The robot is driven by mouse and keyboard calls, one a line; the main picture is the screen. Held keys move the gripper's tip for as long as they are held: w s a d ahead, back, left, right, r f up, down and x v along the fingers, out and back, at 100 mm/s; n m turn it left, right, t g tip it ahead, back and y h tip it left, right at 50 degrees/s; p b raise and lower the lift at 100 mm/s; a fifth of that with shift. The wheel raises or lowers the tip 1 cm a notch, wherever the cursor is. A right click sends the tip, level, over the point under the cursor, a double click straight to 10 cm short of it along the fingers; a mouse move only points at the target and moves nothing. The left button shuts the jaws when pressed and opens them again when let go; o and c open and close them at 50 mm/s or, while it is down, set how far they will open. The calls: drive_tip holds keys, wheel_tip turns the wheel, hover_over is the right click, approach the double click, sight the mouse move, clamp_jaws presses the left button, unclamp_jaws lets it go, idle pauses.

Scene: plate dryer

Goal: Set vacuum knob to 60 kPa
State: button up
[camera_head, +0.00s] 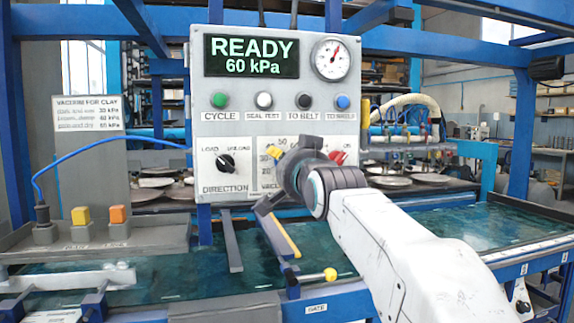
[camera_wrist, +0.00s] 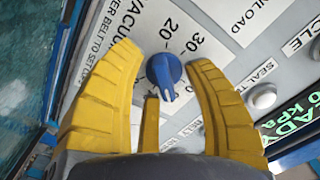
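The fingers are spread, with a gap visible on each side of the knob. Its narrow end with a white mark points down in that picture, away from the printed 20 and 30. In the head view my gripper (camera_head: 275,154) is at the vacuum dial on the grey control panel (camera_head: 227,143) and hides the knob. The display (camera_head: 251,57) reads READY 60 kPa. The round gauge (camera_head: 331,60) has a red needle pointing up and right.
A black direction knob (camera_head: 226,163) is left of my gripper and a red control (camera_head: 338,157) is right of it. A row of buttons, including a green one (camera_head: 220,100), is above. A sign (camera_head: 88,113) headed VACUUM FOR CLAY hangs at the left.

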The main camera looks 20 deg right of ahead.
drive_tip(key=shift+f, duration=0.1)
drive_tip(key=s, duration=1.2)
idle(0.4)
drive_tip(key=s+f+n+g+p, duration=0.4)
drive_tip(key=s+f+g+p, duration=0.2)
drive_tip(key=s+p, duration=0.6)
drive_tip(key=s+f+n+g+p, duration=0.4)
drive_tip(key=s+f+g+p, duration=0.2)
drive_tip(key=s+p, duration=0.5)
drive_tip(key=g+p, duration=0.2)
drive_tip(key=p, duration=0.3)
drive_tip(key=shift+s+f+g, duration=0.25)
drive_tip(key=shift+s+g, duration=0.05)
drive_tip(key=shift+s, duration=0.05)
